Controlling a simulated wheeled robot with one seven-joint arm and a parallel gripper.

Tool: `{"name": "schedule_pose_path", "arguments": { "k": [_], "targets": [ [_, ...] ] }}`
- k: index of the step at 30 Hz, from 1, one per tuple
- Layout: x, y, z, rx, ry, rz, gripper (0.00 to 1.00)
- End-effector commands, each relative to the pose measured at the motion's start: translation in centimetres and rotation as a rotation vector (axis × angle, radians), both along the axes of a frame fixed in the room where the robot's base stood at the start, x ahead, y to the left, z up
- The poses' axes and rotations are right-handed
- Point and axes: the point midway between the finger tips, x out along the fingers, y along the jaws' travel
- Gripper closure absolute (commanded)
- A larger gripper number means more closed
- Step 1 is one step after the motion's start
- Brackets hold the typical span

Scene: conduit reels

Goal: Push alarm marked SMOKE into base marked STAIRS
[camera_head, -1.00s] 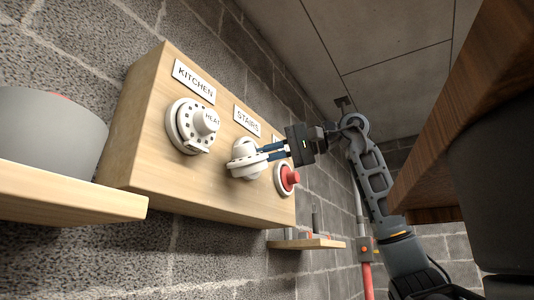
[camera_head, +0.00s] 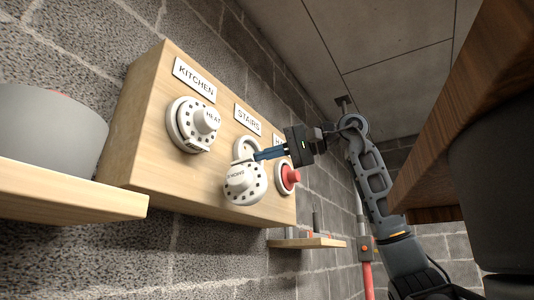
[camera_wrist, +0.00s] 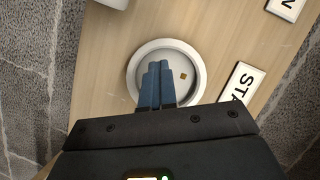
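The white alarm (camera_head: 243,184), with an upside-down label that seems to read SMOKE, is below the STAIRS base in the head view. It is tilted and apart from my fingers, with nothing visible holding it up. The STAIRS base (camera_head: 243,147) is a white ring on the wooden board under the STAIRS sign (camera_head: 248,119). It looks empty in the wrist view (camera_wrist: 196,89). My gripper (camera_head: 257,156) has its blue fingers together with nothing between them. The fingertips (camera_wrist: 158,68) are in front of the base in the wrist view. The alarm is out of the wrist view.
A HEAT alarm (camera_head: 197,124) sits under the KITCHEN sign (camera_head: 194,79). A red part (camera_head: 290,176) on a white base is at the board's right. A shelf (camera_head: 65,190) with a grey bin (camera_head: 48,128) is at left; a small shelf (camera_head: 305,243) is below right.

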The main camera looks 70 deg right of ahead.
Motion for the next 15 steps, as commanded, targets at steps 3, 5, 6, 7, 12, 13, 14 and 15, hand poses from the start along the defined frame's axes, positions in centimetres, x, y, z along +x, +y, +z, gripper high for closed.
{"name": "schedule_pose_path", "arguments": {
  "k": [3, 5, 6, 7, 12, 13, 14, 15],
  "targets": [
    [-0.1, 0.1, 0.1, -0.002, -0.001, 0.002, 1.0],
    [-0.1, 0.1, 0.1, -0.003, -0.001, 0.002, 1.0],
    [-0.1, 0.2, 0.1, -0.002, -0.002, 0.002, 1.0],
    [-0.1, 0.2, 0.1, -0.002, -0.001, 0.003, 1.0],
    [-0.7, 0.3, 0.1, -0.003, -0.002, 0.003, 1.0],
    [-0.8, 0.3, 0.1, -0.004, -0.002, 0.003, 1.0],
    [-0.9, 0.4, 0.1, -0.004, -0.002, 0.003, 1.0],
    [-1.1, 0.4, 0.1, -0.004, -0.002, 0.004, 1.0]
  ]
}}
